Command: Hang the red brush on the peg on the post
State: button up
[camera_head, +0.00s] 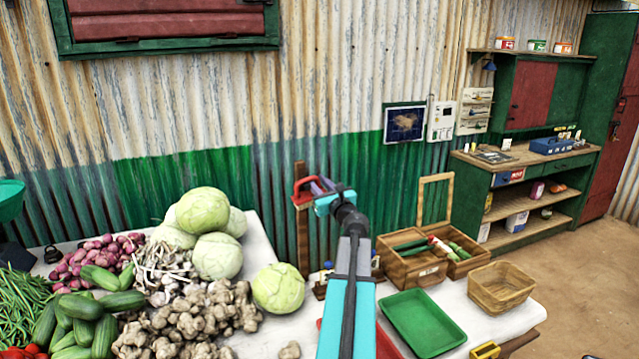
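The wooden post (302,240) stands upright at the back edge of the white table, in front of the corrugated wall. The red brush (299,184) is at the post's upper part, a small red curved shape beside the post top. Whether the fingers are closed on the brush or apart is too small to tell. My arm hides part of the table.
Cabbages (279,288), ginger (190,315) and other vegetables cover the table's left side. A green tray (421,322), a wooden crate (415,265) with vegetables and a wicker basket (501,287) stand on the right. Small bottles (328,267) stand near the post's foot.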

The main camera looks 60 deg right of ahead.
jog(key=shift+s+a+f+b, duration=0.1)
jog(key=shift+a+f+b, duration=0.1)
jog(key=shift+a+f, duration=0.25)
jog(key=shift+s+a+f+b, duration=0.1)
jog(key=shift+a+f+b, duration=0.1)
jog(key=shift+f, duration=0.35)
jog(key=r+b+v, duration=0.1)
jog(key=b+v, duration=0.2)
jog(key=v, duration=0.9)
jog(key=shift+s+d+r, duration=0.2)
jog(key=shift+s+r, duration=0.15)
jog(key=shift+s, duration=0.25)
